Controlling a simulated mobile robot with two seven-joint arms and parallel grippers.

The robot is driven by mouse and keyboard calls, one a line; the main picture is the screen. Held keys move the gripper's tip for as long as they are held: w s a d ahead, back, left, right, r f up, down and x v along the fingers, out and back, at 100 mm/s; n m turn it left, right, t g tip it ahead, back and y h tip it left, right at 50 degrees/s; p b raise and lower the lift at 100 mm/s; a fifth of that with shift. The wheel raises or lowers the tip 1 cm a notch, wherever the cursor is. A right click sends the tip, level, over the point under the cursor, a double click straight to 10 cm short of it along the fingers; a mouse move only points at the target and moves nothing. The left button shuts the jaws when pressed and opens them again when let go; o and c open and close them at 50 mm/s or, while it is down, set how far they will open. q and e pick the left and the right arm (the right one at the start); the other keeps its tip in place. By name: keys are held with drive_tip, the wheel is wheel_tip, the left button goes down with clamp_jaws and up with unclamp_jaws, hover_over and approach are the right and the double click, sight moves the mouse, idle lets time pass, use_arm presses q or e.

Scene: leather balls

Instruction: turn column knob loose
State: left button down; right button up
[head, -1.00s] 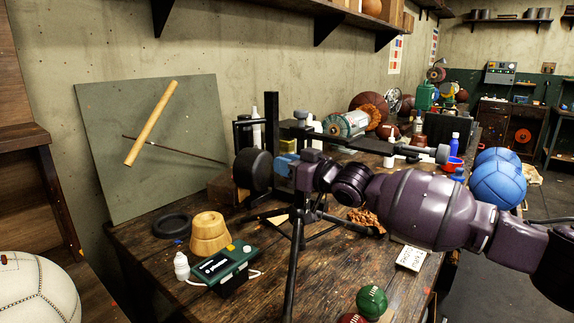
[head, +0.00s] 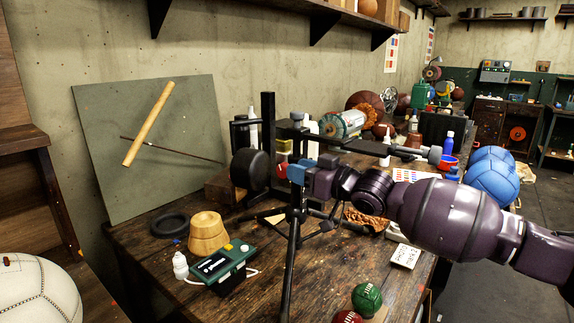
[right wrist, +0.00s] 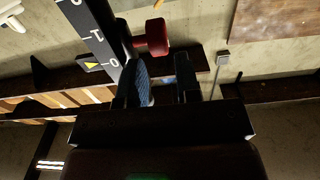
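The black column (head: 268,125) stands upright on the workbench. In the right wrist view it is a tilted dark bar (right wrist: 92,25) with white scale marks and a yellow pointer. A red knob (right wrist: 152,38) sticks out from its side; it shows small and dark red in the head view (head: 284,146). My left gripper is not in view.
A round black pad (head: 250,168) stands left of my right gripper. A green control box (head: 222,264), wooden form (head: 208,232) and black ring (head: 170,224) lie at the front left. A green ball (head: 367,298) is at the front. A horizontal arm (head: 385,149) extends behind my right arm.

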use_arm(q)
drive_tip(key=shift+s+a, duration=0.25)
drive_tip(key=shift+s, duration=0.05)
use_arm(e)
drive_tip(key=v, duration=0.5)
drive_tip(key=shift+s+d, duration=0.25)
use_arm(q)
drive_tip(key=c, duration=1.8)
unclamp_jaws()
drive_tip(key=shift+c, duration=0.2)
